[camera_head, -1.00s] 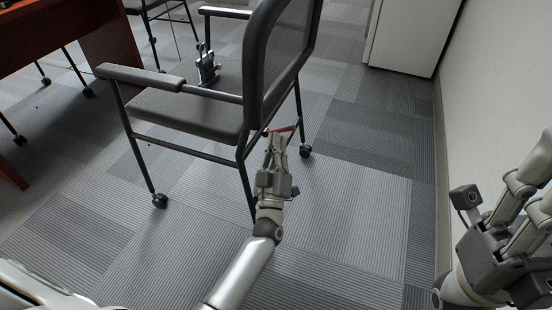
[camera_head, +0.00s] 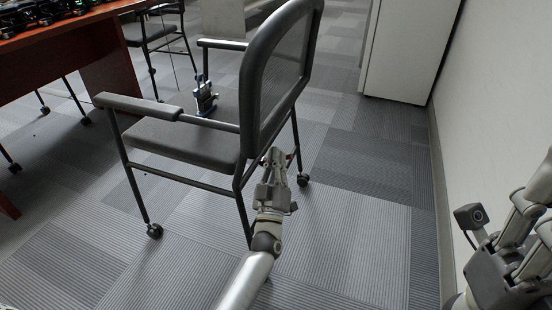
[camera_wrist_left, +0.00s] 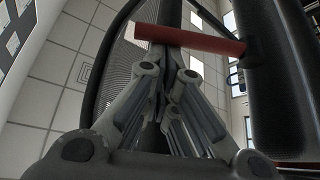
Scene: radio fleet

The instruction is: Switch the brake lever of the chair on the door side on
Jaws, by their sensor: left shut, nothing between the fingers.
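The chair (camera_head: 190,143) with dark seat, mesh back and castors stands in the middle of the head view, its back toward me. Its red brake lever (camera_wrist_left: 190,38) lies across the upper part of the left wrist view, joined to a dark post at right. In the head view only a small red bit of the lever (camera_head: 290,156) shows beside the fingers. My left gripper (camera_head: 272,156) is shut and empty behind the chair, its fingertips close to the lever; contact cannot be told. My right gripper (camera_head: 528,215) is partly cut off at the right edge.
A small blue-grey device (camera_head: 204,96) rests on the seat. A brown table (camera_head: 112,75) and a second chair (camera_head: 150,32) are at the upper left. A white cabinet (camera_head: 410,50) and a wall (camera_head: 490,110) bound the right. Carpet between is clear.

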